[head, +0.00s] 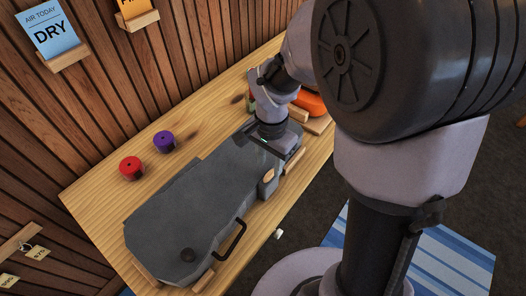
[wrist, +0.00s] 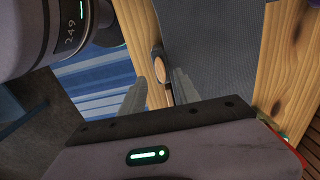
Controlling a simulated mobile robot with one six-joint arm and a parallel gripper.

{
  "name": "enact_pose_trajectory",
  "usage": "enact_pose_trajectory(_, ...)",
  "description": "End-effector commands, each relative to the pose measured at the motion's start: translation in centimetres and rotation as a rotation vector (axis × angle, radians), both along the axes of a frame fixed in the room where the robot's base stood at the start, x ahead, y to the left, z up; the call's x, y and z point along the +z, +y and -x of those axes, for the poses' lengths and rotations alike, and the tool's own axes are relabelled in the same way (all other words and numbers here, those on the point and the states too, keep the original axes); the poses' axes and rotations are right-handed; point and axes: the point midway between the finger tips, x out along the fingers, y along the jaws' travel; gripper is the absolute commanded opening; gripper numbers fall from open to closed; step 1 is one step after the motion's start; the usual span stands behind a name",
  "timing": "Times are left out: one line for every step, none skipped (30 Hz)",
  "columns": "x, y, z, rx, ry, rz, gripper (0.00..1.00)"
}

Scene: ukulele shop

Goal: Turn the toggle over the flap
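A grey case (head: 200,205) lies on the wooden table, with a black handle (head: 231,241) on its near side. A pale wooden oval toggle (head: 269,174) sits on the case's near edge, on a dark raised piece that may be the flap. In the wrist view the toggle (wrist: 160,66) shows end-on beside the grey case side (wrist: 215,40). My gripper (wrist: 158,76) is open, its two fingers apart and the toggle just beyond and between their tips. Whether they touch it I cannot tell.
An orange object (head: 312,104) lies near the far end. Wooden blocks (head: 295,160) sit beside the case.

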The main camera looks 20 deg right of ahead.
Motion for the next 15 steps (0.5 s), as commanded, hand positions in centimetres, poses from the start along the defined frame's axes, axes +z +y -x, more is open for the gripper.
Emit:
enact_pose_trajectory(-1.6,0.0,0.0,0.001,0.002,0.000,0.38)
enact_pose_trajectory(-2.2,0.0,0.0,0.000,0.001,0.000,0.38)
enact_pose_trajectory(-2.8,0.0,0.0,0.001,0.001,0.000,0.38)
enact_pose_trajectory(-3.2,0.0,0.0,0.001,0.001,0.000,0.38)
enact_pose_trajectory(-3.5,0.0,0.0,0.001,0.001,0.000,0.38)
enact_pose_trajectory(-3.9,0.0,0.0,0.001,0.001,-0.001,0.38)
enact_pose_trajectory(-4.0,0.0,0.0,0.001,0.001,-0.001,0.38)
enact_pose_trajectory(-4.1,0.0,0.0,0.001,0.000,0.000,0.38)
enact_pose_trajectory(-4.2,0.0,0.0,0.001,0.000,0.000,0.38)
enact_pose_trajectory(-4.2,0.0,0.0,0.001,-0.001,-0.001,0.38)
enact_pose_trajectory(-4.2,0.0,0.0,0.001,-0.001,-0.001,0.38)
enact_pose_trajectory(-4.2,0.0,0.0,0.001,-0.001,-0.001,0.38)
enact_pose_trajectory(-4.2,0.0,0.0,0.001,-0.001,-0.001,0.38)
enact_pose_trajectory(-4.2,0.0,0.0,0.001,-0.001,-0.001,0.38)
enact_pose_trajectory(-4.2,0.0,0.0,0.001,-0.001,-0.001,0.38)
